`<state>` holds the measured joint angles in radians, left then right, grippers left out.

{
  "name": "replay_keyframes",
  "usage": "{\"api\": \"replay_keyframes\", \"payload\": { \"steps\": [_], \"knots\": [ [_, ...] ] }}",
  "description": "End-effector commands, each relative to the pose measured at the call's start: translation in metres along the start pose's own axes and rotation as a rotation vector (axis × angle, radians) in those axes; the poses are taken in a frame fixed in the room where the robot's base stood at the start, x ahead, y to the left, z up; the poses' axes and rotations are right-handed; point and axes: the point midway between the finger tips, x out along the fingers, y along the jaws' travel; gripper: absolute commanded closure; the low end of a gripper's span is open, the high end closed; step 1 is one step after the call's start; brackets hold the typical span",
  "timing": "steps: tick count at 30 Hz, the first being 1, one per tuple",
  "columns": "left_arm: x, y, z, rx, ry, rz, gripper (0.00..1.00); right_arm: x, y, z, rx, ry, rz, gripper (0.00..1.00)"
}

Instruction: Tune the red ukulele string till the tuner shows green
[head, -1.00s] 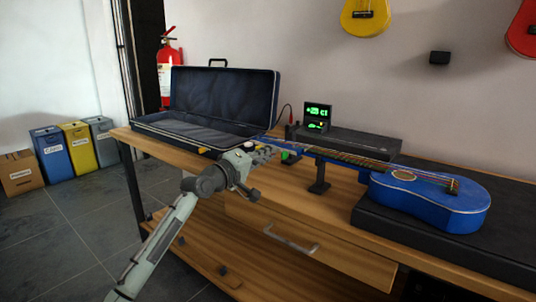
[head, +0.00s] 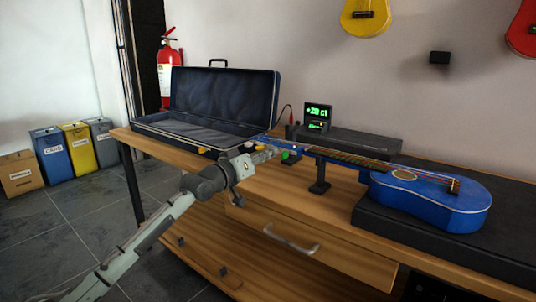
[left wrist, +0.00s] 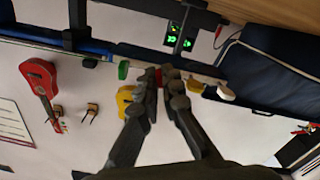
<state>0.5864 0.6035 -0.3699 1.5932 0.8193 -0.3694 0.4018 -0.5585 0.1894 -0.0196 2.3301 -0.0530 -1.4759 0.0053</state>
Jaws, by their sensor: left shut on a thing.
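The blue ukulele (head: 432,203) lies across the bench, body on the right, neck toward the case, supported by a dark stand (head: 319,187). My left gripper (head: 278,152) is at the headstock. In the left wrist view its fingers (left wrist: 166,82) are closed together around the red peg (left wrist: 158,77), which they mostly hide. The tuner (head: 318,111) behind shows a green plus reading, its digits too small to read surely. My right gripper is out of view.
An open dark case (head: 222,100) stands on the bench (head: 345,235) at the left, close behind the headstock. A dark box (head: 350,142) lies behind the neck. A drawer with a handle (head: 292,240) is below the bench's front edge.

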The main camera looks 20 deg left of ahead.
Motion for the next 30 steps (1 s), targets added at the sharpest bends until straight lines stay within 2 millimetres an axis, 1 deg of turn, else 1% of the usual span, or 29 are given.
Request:
{"api": "replay_keyframes", "payload": {
  "steps": [5,9,15,24,30],
  "knots": [
    [0.000,0.000,-0.002,0.165,0.000,-0.001,1.00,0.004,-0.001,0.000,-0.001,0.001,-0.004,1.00],
    [0.000,-0.001,-0.002,0.278,-0.001,-0.001,1.00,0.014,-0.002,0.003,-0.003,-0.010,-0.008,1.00],
    [0.000,-0.001,-0.002,0.403,0.000,-0.001,1.00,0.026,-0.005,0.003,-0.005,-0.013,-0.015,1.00],
    [0.000,-0.001,-0.001,0.501,0.000,-0.001,1.00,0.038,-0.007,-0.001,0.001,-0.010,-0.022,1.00],
    [0.000,-0.001,-0.001,0.520,0.001,-0.001,1.00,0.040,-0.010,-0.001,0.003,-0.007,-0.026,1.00]
  ]
}}
